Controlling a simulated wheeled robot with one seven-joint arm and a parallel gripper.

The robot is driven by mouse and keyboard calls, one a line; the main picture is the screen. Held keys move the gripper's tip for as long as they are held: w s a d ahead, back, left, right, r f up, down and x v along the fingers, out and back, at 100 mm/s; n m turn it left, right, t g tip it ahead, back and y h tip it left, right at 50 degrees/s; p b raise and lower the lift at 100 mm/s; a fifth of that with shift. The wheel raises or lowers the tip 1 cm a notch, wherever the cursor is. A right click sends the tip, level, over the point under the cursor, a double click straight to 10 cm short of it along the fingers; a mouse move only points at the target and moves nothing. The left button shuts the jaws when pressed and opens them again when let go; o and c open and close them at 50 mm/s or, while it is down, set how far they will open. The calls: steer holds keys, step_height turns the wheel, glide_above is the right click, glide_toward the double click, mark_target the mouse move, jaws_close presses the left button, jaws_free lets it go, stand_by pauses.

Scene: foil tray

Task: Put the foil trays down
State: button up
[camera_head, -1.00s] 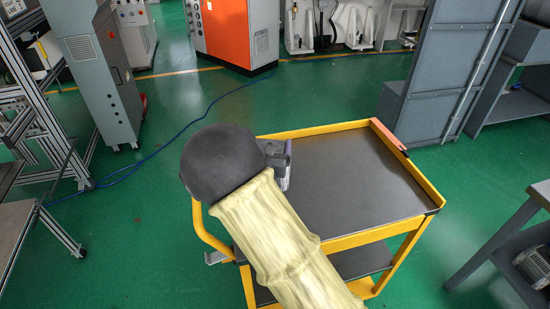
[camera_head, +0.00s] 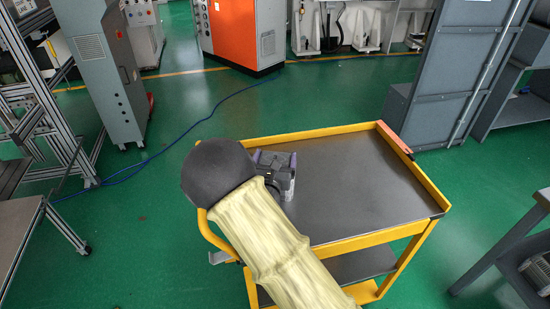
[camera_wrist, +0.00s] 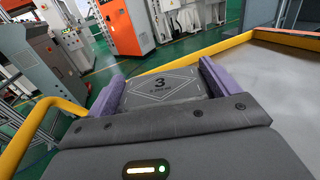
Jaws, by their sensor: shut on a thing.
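My gripper (camera_head: 275,160) is over the left part of a yellow cart's grey top (camera_head: 350,180). In the wrist view, its purple fingers (camera_wrist: 163,76) stand on either side of a grey, flat-faced thing (camera_wrist: 165,88), marked with a "3" in a diamond, and are shut on it. I take this to be the foil trays; their foil sides do not show. In the head view, my wrist and gripper hide most of what is held, and I cannot tell whether it touches the cart top.
The cart has a raised yellow rim (camera_head: 320,132) and a lower shelf (camera_head: 350,264). Its top is bare to the right of my gripper. A grey cabinet (camera_head: 460,80) stands behind right, and a grey table (camera_head: 515,245) at right. Green floor surrounds the cart.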

steer(key=o, duration=1.8)
steer(key=shift+o, duration=0.2)
steer(key=s+a+b, duration=0.1)
steer(key=s+b, duration=0.1)
steer(key=s, duration=1)
steer(key=shift+a, duration=0.15)
